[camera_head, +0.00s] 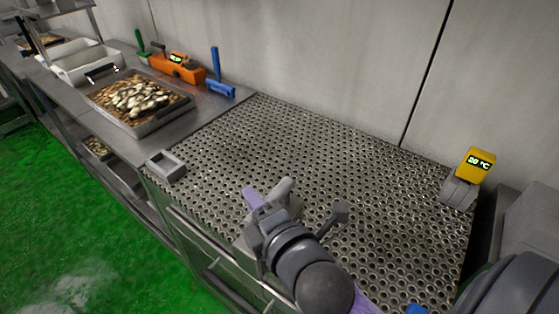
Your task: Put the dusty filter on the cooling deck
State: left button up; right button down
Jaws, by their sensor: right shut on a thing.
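The cooling deck appears to be the perforated metal surface (370,190) filling the middle of the head view. My right gripper (267,192) is low over its front part. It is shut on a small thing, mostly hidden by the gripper. A pale grey, rounded piece and a purple piece show at its fingertips, and I cannot tell which belongs to the held thing. I cannot tell for sure whether it is the dusty filter, or whether it touches the deck. My left gripper is not in view.
A small grey square frame (165,166) sits at the deck's left front corner. A yellow thermometer (475,164) stands at the right. A tray of sliced food (139,103), an orange tool (177,67), a blue tool (217,75) and white bins (82,62) lie left. The deck's back is clear.

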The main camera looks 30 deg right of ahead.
jog(key=w+d+r, duration=0.2)
jog(key=w+d, duration=1.2)
jog(key=w, duration=0.2)
pick_arm(q)
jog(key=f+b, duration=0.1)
jog(key=b, duration=0.1)
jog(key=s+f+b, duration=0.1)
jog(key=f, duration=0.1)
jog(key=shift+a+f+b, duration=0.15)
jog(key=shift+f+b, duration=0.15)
jog(key=shift+b, duration=0.05)
pick_arm(e)
notch_tip(320, 180, down, 10)
jog(key=shift+s+r, duration=0.2)
jog(key=shift+a, duration=0.1)
jog(key=shift+c, duration=2.3)
grip_release()
jog(key=shift+f, duration=0.1)
